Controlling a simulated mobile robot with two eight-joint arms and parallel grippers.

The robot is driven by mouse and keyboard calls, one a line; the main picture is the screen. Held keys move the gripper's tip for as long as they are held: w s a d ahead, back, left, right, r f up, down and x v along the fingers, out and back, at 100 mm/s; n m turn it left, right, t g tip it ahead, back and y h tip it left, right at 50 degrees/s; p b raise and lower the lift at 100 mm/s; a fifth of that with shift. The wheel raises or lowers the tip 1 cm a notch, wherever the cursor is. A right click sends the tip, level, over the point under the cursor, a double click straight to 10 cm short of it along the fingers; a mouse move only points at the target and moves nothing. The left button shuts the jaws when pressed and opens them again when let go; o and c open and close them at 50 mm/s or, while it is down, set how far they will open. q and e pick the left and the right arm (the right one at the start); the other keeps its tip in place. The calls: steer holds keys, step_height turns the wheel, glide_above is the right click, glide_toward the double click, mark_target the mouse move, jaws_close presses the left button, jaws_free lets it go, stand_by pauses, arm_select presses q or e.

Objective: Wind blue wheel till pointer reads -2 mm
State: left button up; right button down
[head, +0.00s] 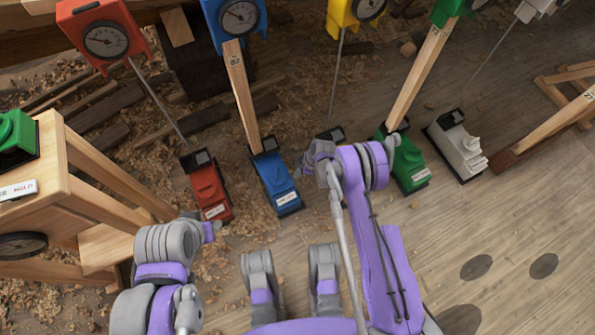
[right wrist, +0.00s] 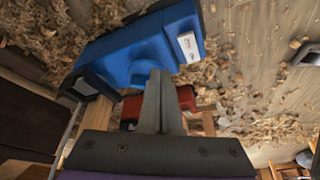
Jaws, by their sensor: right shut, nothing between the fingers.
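The blue unit (head: 277,184) sits on the floor at the foot of a wooden post, with a white label at its near end. It also fills the upper middle of the right wrist view (right wrist: 125,52). My right gripper (head: 311,158) is right of the blue unit. In the right wrist view its fingers (right wrist: 160,88) are shut and empty, tips overlapping a rounded blue part; contact and the wheel are unclear. My left gripper (head: 210,229) is lower left, its fingers unclear.
A red unit (head: 209,187) stands left of the blue one. A green unit (head: 409,162) and a white unit (head: 457,146) stand right. A wooden bench (head: 105,170) is at left. Wood shavings litter the floor; the lower right floor is open.

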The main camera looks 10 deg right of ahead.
mark_target(280, 181)
steer(key=b+x, duration=0.1)
steer(key=x, duration=0.4)
steer(key=shift+a+f, duration=0.25)
steer(key=shift+f, duration=0.1)
steer(key=shift+w+a+r+b, duration=0.15)
steer(key=shift+a+b, duration=0.1)
steer(key=shift+a, duration=0.35)
steer(key=shift+w+a+r+b, duration=0.1)
steer(key=shift+w+a+b, duration=0.1)
steer(key=shift+a, duration=0.95)
arm_select(q)
steer(key=shift+x, duration=0.9)
